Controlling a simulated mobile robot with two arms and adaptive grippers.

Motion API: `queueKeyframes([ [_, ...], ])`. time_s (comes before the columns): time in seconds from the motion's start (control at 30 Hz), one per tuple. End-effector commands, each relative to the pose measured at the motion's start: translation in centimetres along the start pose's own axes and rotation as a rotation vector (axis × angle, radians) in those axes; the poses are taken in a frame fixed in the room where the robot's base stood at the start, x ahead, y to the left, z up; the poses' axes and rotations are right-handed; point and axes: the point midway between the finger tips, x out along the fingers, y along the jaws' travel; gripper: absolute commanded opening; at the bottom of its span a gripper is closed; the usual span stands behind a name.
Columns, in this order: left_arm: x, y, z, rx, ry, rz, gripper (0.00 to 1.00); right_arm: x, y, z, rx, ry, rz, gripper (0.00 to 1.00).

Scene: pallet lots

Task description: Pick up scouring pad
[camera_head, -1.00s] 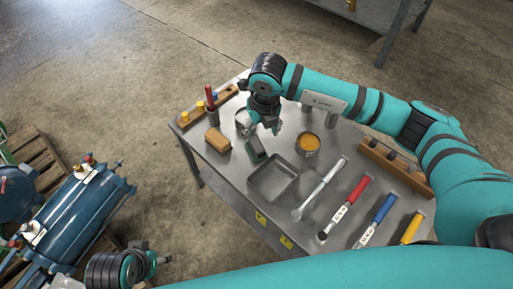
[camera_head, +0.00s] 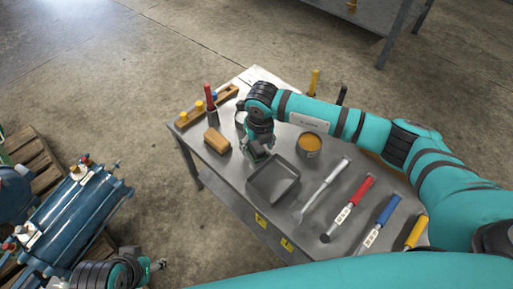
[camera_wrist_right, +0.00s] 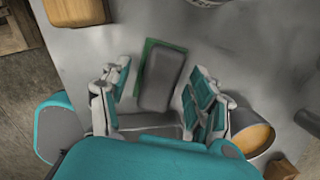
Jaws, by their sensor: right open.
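The scouring pad (camera_wrist_right: 163,77), a dark grey block with a green layer along its edge, lies on the metal table in the right wrist view. My right gripper (camera_wrist_right: 160,92) is open above it, one finger on each side of the pad; I cannot tell whether they touch it. In the head view my right gripper (camera_head: 259,153) points down just behind the grey tray and mostly hides the pad. My left gripper (camera_head: 150,266) is low at the left, away from the table; its jaw opening is unclear.
The grey tray (camera_head: 262,196) is close in front of my right gripper. A tan block (camera_head: 217,141) lies to its left, and a can with orange contents (camera_head: 309,143) stands to its right. Several hand tools and a red-handled tool (camera_head: 209,98) are on the table.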

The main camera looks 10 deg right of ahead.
Motion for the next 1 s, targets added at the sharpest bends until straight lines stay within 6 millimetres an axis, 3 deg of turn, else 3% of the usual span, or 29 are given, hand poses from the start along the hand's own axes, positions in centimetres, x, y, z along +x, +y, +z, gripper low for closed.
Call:
queueKeyframes([
  [0.07, 0.0, 0.0, 0.0, 0.0, 0.0, 0.0, 0.4, 0.0, 0.0, 0.0, 0.0, 0.0, 0.0, 0.58],
  [0.5, 0.0, 0.0, 0.0, 0.0, 0.0, 0.0, 0.4, 0.0, 0.0, 0.0, 0.0, 0.0, 0.0, 0.0],
  [0.77, -0.1, 0.0, 0.0, 0.0, 0.0, 0.0, 0.4, -0.5, 0.0, 0.1, -0.001, -0.001, 0.0, 0.0],
  [1.0, -1.1, 0.0, -0.3, 0.0, 0.0, 0.0, 0.4, -4.6, 0.0, 0.8, -0.001, -0.004, 0.001, 0.0],
])
